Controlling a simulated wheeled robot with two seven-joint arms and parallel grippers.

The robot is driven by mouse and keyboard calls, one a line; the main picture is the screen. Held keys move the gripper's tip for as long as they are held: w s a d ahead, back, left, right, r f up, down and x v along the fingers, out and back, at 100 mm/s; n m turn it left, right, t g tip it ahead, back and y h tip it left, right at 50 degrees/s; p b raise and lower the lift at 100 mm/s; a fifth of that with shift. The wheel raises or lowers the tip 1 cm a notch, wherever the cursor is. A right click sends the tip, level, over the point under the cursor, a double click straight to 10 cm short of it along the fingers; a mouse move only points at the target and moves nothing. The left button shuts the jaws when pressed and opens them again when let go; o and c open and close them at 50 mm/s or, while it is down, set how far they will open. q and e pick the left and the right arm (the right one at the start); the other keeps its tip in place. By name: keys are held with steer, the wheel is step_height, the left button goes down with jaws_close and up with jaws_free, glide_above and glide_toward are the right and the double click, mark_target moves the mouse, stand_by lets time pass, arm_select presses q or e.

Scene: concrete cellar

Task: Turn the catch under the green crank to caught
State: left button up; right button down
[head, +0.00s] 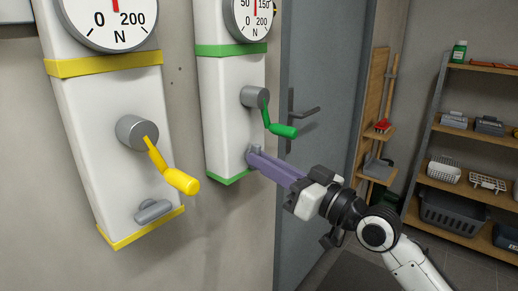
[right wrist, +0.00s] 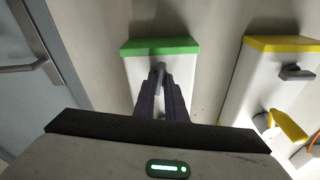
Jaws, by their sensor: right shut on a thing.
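The green crank (head: 282,130) sits on a grey hub on the white post with green bands (head: 232,176). The grey catch (head: 254,149) is low on this post, below the crank, mostly hidden by my fingers. My right gripper (head: 256,160) reaches it from the right with long purple fingers, shut on the catch. In the right wrist view, the catch (right wrist: 161,72) stands roughly upright in the picture, between the fingertips of my right gripper (right wrist: 162,84), near the green band. My left gripper is not in view.
To the left stands a post with the yellow crank (head: 174,170) and its own grey catch (head: 153,211), lying nearly level. A grey door with a handle (head: 302,112) is behind the green post. Shelves (head: 470,122) with baskets and a crate stand at the right.

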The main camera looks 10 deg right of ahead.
arm_select(q)
steer(key=p, duration=0.1)
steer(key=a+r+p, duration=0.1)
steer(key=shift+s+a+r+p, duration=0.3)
steer(key=shift+p, duration=0.05)
arm_select(e)
steer(key=m, duration=0.2)
steer(key=shift+r+m, duration=0.1)
steer(key=shift+m, duration=0.3)
arm_select(q)
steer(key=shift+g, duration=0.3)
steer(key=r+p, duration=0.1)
steer(key=p, duration=0.1)
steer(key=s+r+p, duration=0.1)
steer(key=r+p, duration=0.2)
steer(key=p, duration=0.1)
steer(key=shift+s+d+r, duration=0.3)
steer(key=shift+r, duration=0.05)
arm_select(e)
steer(key=m+h, duration=0.1)
steer(key=m, duration=0.4)
steer(key=shift+a+r, duration=0.1)
